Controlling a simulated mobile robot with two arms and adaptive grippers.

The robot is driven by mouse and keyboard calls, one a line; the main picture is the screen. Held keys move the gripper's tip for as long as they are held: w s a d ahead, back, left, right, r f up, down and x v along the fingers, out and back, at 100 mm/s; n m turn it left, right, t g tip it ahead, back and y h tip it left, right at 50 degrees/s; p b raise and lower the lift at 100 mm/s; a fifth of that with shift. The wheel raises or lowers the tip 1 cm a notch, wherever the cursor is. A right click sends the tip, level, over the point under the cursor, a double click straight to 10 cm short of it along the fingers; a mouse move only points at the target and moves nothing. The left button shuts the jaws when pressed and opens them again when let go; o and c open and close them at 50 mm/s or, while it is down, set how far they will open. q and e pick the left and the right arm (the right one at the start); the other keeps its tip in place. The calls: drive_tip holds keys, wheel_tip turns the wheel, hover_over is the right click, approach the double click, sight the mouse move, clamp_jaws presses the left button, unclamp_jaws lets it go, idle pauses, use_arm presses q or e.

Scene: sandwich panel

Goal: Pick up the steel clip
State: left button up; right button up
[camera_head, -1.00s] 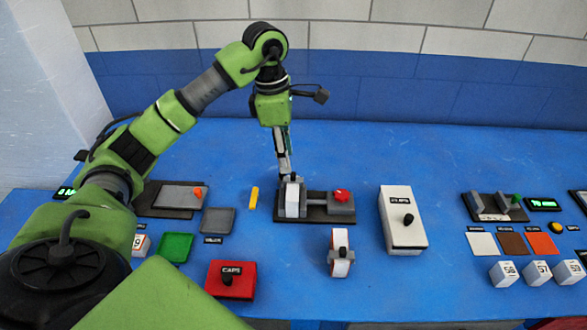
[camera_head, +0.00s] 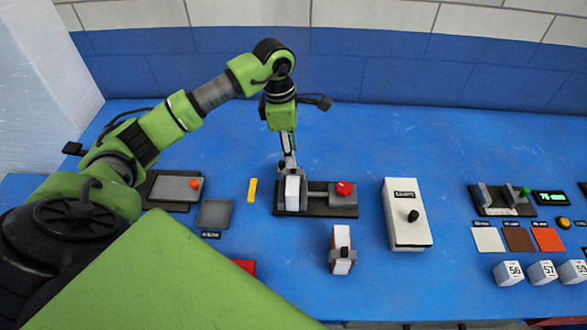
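I cannot make out a part that is surely the steel clip. My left gripper (camera_head: 289,168) points down at the upper end of a white block (camera_head: 292,195) on a dark fixture (camera_head: 315,212) with a red knob (camera_head: 344,188). The fingertips are small and partly merge with the block, so I cannot tell whether they are apart or touch it. In front stands a white and orange-brown piece (camera_head: 341,238) with a grey part (camera_head: 344,254) across it. My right gripper is out of view.
A white lidded box (camera_head: 403,199) stands right of the fixture. A yellow stick (camera_head: 252,190) and a grey tray (camera_head: 214,213) lie left. Colour squares (camera_head: 518,239) and numbered blocks (camera_head: 508,273) are at the right. The blue table is clear behind the fixture.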

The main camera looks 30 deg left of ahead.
sight(293, 172)
use_arm(q)
drive_tip(key=shift+f, duration=0.3)
drive_tip(key=f, duration=0.1)
drive_tip(key=f+p, duration=0.2)
drive_tip(key=shift+d+f, duration=0.2)
drive_tip(key=shift+d, duration=0.05)
drive_tip(key=shift+w+f+p, duration=0.15)
drive_tip(key=shift+f+p, duration=0.15)
drive_tip(key=shift+f, duration=0.3)
clamp_jaws()
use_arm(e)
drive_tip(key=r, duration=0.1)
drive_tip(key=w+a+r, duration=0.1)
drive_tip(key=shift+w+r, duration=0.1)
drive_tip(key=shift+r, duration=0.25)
